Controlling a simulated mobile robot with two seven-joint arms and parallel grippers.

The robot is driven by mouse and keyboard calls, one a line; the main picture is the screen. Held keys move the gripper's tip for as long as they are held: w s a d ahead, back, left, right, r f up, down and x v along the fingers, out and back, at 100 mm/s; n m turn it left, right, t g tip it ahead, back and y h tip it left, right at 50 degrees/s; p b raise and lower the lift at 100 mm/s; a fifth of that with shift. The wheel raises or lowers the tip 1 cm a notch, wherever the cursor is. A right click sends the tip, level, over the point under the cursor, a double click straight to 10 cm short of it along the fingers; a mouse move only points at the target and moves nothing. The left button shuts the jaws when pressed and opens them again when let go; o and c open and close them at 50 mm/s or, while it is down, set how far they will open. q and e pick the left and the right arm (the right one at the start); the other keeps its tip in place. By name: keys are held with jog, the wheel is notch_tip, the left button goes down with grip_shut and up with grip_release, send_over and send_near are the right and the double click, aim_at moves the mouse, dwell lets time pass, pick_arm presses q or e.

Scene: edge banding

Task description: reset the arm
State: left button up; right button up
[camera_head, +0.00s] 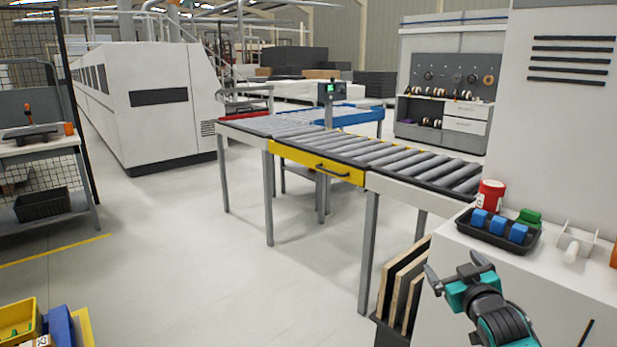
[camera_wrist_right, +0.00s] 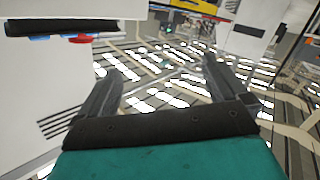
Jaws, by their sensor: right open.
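My right gripper (camera_head: 457,272) is at the lower right of the head view, in front of the white cabinet. Its two dark fingers stand apart with nothing between them. In the right wrist view the open fingers (camera_wrist_right: 160,82) also show, empty, with the white cabinet face at the left and a bright, cluttered background between them. My left gripper is not in the head view.
A roller conveyor (camera_head: 380,154) runs behind. The floor at centre left is clear.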

jog(key=s+a+f+g, duration=0.1)
jog(key=s+a+f, duration=0.2)
jog(key=s+f, duration=0.3)
jog(key=s+a+f+g+y, duration=0.1)
jog(key=s+a+f, duration=0.3)
jog(key=s, duration=0.6)
jog(key=s+a+f+g+y, duration=0.1)
jog(key=s+a+f+g, duration=0.1)
jog(key=s+f, duration=0.5)
jog(key=shift+s+a+f, duration=0.4)
jog(key=shift+a+f, duration=0.45)
jog(key=shift+f, duration=0.05)
jog(key=shift+m+g+y, duration=0.3)
jog(key=shift+m+g, duration=0.1)
jog(key=shift+g, duration=0.5)
jog(key=s+a, duration=0.1)
jog(key=s, duration=0.2)
jog(key=s+f, duration=0.1)
jog(key=s, duration=0.2)
jog(key=s+a+f, duration=0.1)
jog(key=s, duration=0.2)
jog(key=shift+s+a, duration=0.1)
jog(key=shift+a, duration=0.2)
jog(key=shift+c, duration=0.2)
